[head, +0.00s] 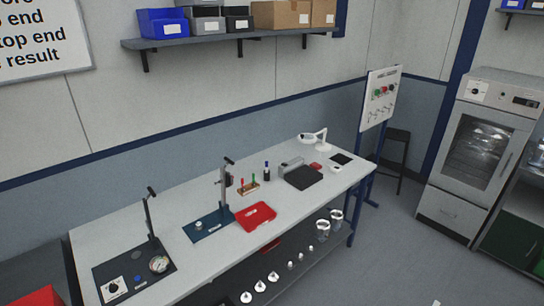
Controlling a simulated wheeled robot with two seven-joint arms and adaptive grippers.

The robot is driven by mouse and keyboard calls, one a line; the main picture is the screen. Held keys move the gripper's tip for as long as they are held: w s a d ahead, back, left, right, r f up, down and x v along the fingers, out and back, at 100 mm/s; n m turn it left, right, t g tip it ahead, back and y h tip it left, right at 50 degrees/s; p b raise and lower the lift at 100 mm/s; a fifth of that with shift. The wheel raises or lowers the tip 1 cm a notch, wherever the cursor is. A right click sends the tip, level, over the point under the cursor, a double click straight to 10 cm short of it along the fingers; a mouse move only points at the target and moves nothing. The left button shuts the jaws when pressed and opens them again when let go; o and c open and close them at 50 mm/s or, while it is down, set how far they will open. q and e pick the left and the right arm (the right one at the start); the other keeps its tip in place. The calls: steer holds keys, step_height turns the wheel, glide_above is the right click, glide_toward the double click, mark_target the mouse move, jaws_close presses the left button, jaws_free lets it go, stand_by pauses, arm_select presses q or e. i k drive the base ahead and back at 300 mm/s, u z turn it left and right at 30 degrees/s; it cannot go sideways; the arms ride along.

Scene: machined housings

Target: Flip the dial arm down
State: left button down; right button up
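A measuring stand with a blue base plate (209,228) stands on the middle of the white workbench (187,257). Its upright post (222,191) carries a short dark arm (228,161) at the top and a small dark part (229,179) beside the post, perhaps the dial. A light, round machined part (198,226) sits on its base. A second stand with a dark base plate (133,277) stands at the left end, with a raised dark lever (151,192) on its post and a round gauge (158,265). Which of these is the dial arm is too small to tell. Neither gripper is in view.
A red tray (255,216), small coloured-handled tools (249,184), a black scale-like plate (303,177) and a white lamp (314,136) are on the bench. Round metal parts lie on the lower shelf (284,280).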

mark_target(226, 181)
steer(key=z, duration=0.7)
steer(key=i, duration=0.7)
steer(key=z, duration=0.7)
steer(key=i, duration=0.7)
steer(key=u, duration=0.8)
steer(key=i, duration=0.9)
steer(key=u, duration=0.9)
